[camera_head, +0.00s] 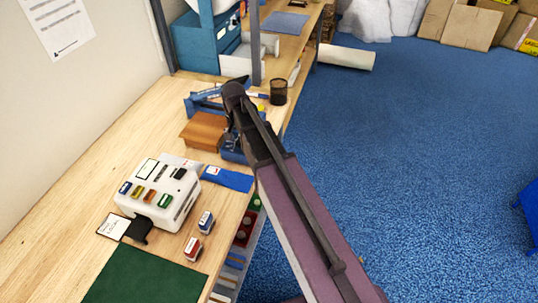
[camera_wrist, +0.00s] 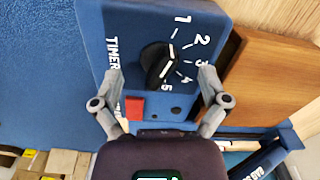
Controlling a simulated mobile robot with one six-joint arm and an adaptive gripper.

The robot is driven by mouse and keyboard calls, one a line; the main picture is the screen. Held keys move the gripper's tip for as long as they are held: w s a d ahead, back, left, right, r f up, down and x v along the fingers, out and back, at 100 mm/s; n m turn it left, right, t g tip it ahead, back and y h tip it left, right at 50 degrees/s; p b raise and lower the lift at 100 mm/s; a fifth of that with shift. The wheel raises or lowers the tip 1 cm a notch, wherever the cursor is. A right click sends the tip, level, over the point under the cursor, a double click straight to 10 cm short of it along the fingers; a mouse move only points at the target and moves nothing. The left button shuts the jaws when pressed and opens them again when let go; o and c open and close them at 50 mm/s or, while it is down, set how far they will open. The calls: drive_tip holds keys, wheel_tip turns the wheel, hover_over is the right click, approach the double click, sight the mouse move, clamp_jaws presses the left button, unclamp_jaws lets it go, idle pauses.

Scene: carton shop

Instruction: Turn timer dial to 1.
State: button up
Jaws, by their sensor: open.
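The blue timer box (camera_wrist: 130,30) fills the upper middle of the wrist view, with "TIMER" lettering and the numbers 1 to 5 around the dial. The black dial (camera_wrist: 153,62) has a white line slanting between upper right and lower left; I cannot tell for sure which number it marks. My gripper (camera_wrist: 161,75) is open, one fingertip on each side of the dial and both apart from it. A red button (camera_wrist: 134,108) sits below the dial. In the head view the timer (camera_head: 232,153) is mostly hidden behind my arm.
A brown wooden block (camera_wrist: 265,80) stands right beside the timer; it also shows in the head view (camera_head: 204,130).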

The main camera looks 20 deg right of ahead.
sight(238, 138)
drive_tip(key=m, duration=0.4)
drive_tip(key=shift+m, duration=0.3)
drive_tip(key=m, duration=0.4)
drive_tip(key=shift+r+m+p, duration=0.3)
drive_tip(key=shift+m, duration=0.1)
wheel_tip(238, 138, up, 14)
drive_tip(key=f+p, duration=0.1)
drive_tip(key=p, duration=1.3)
drive_tip(key=s+d+f+n+b, duration=0.3)
drive_tip(key=s+n+b, duration=0.1)
drive_tip(key=s+n, duration=0.3)
drive_tip(key=s+d+f+n+b, duration=0.3)
drive_tip(key=s+f+n+b, duration=0.1)
drive_tip(key=s+n, duration=0.3)
drive_tip(key=shift+s+d, duration=0.2)
drive_tip(key=shift+s, duration=1.15)
